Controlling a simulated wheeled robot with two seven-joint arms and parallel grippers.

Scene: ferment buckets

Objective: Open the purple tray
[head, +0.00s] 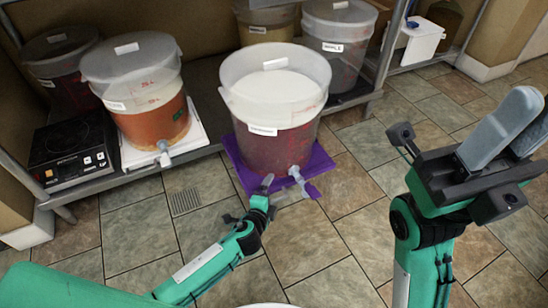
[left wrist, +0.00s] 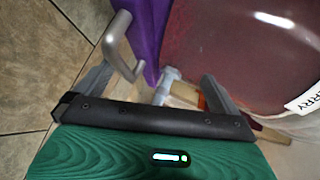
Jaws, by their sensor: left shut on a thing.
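The purple tray (head: 243,168) lies pulled out past the shelf front, under a bucket of dark red liquid (head: 275,100). A strip of the tray shows in the left wrist view (left wrist: 148,38). My left gripper (head: 275,194) is at the tray's front edge, beside the bucket's spigot (head: 296,176). In the left wrist view a grey bent handle (left wrist: 122,48) reaches between the fingers of my left gripper (left wrist: 155,88), which is shut on it. The handle's join to the tray is partly hidden.
An orange-filled bucket (head: 146,95) stands on a white tray (head: 178,150) to the left, beside a black hot plate (head: 70,150). Other buckets stand behind. A shelf post (head: 388,50) rises right of the purple tray. The tiled floor in front is clear.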

